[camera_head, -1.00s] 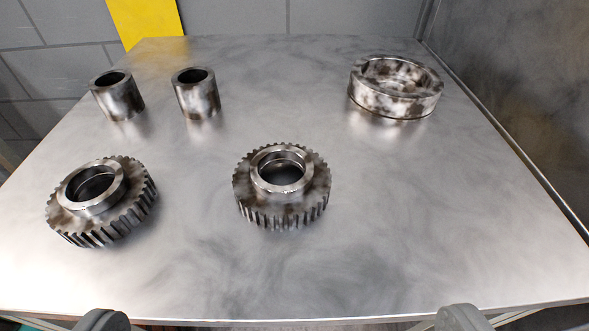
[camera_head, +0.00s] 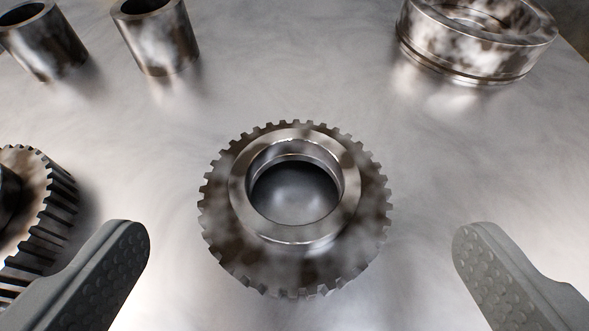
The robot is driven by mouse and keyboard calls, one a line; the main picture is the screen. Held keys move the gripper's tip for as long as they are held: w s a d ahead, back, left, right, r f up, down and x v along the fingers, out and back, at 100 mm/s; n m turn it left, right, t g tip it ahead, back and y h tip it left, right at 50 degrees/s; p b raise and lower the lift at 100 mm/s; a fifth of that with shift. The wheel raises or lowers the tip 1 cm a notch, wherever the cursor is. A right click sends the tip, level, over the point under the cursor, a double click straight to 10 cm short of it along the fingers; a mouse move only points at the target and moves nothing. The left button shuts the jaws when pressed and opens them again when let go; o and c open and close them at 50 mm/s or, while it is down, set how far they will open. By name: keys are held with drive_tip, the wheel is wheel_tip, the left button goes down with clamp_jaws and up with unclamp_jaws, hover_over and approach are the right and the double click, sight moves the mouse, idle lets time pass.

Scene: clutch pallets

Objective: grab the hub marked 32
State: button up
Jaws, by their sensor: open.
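A toothed metal hub (camera_head: 250,255) with a raised collar and an open bore lies flat on the metal table, near the middle of the view. A second toothed hub (camera_head: 45,215) is at the left edge, partly cut off and partly behind my left finger. I can read no number 32 on either hub. My gripper (camera_head: 300,245) is open and empty. Its two grey padded fingers stand wide apart, one on each side of the middle hub and nearer the camera, not touching it.
Two plain metal sleeves (camera_head: 160,40) (camera_head: 45,45) stand at the back left. A wide mottled ring (camera_head: 475,45) lies at the back right. The metal table (camera_head: 290,90) is bare around the middle hub, with free room to its right.

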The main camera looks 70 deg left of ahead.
sight(296, 207)
drive_tip(key=x, duration=0.4)
drive_tip(key=shift+a+f, duration=0.2)
drive_tip(key=shift+a, duration=0.15)
drive_tip(key=c, duration=1.3)
